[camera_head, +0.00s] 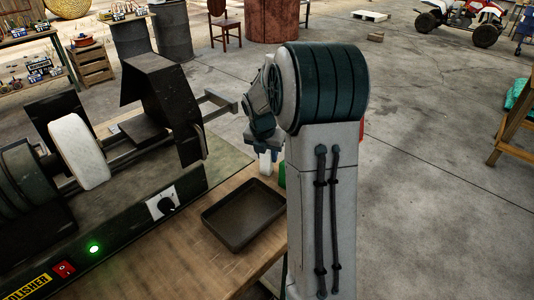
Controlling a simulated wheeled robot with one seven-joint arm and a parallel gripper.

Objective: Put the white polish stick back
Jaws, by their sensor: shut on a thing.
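My gripper (265,150) is over the back right end of the wooden bench, partly hidden by my own arm. It points down and is shut on a small white piece, which looks like the white polish stick (265,164), showing just below the fingers. A green object (282,174) is close to its right, mostly hidden behind my arm. An empty dark rectangular tray (208,217) lies on the bench, in front of and below my gripper. I cannot tell whether the white stick touches anything beneath it.
The polishing machine (162,203) fills the bench's left side, with a white wheel (79,150), a dark guard (165,95) and a lit green lamp. Bare bench wood (190,252) shows around the tray. Open concrete floor lies right. A sliver of red shows behind my arm.

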